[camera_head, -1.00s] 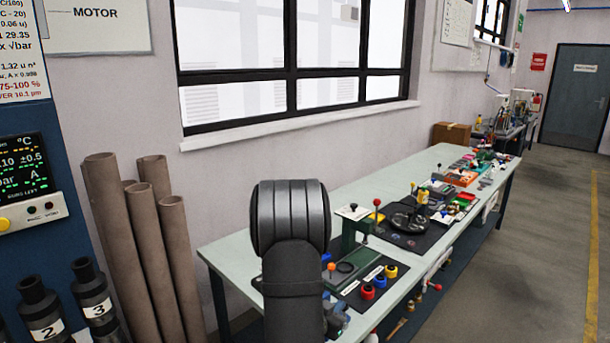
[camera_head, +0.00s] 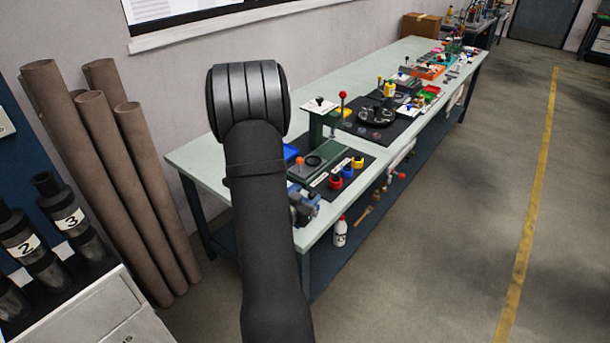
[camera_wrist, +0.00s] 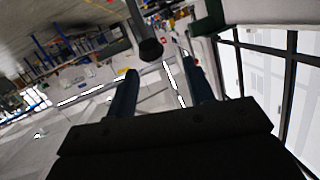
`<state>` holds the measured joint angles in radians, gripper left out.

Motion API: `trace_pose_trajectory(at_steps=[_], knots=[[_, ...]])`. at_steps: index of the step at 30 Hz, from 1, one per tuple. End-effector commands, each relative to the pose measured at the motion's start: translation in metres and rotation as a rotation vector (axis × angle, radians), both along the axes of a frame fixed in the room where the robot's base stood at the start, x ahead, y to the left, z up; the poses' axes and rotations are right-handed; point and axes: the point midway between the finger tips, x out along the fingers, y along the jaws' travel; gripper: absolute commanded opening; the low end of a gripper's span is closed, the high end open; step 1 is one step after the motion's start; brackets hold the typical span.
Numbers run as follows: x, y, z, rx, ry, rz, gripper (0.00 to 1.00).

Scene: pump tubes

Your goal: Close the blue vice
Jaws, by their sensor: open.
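The blue vice (camera_head: 304,207) sits at the near front edge of the workbench in the head view. My dark arm stands in front of it and hides its left part, so I cannot tell how far its jaws are apart. My gripper (camera_wrist: 160,70) shows in the wrist view with its two dark fingers spread and nothing between them. In the head view my gripper is hidden behind the arm. I cannot make out the vice in the wrist view.
The workbench (camera_head: 215,150) holds a green press (camera_head: 318,125), red, blue and yellow parts (camera_head: 346,172) on a dark mat, and more tools farther back. Brown tubes (camera_head: 105,140) stand at left. A white bottle (camera_head: 340,232) is under the bench edge. The floor at right is clear.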

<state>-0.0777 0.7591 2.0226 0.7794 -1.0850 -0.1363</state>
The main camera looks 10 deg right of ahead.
Motion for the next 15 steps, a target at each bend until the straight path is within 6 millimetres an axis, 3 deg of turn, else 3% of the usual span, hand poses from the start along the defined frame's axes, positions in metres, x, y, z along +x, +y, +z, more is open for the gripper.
trace_pose_trajectory(at_steps=[1,3,15], knots=[[0.007,-0.001,0.017,0.035,-0.044,0.004,0.48],[0.024,0.005,0.02,0.101,-0.037,0.048,0.48],[0.094,0.057,0.012,0.325,0.252,0.342,0.48]])
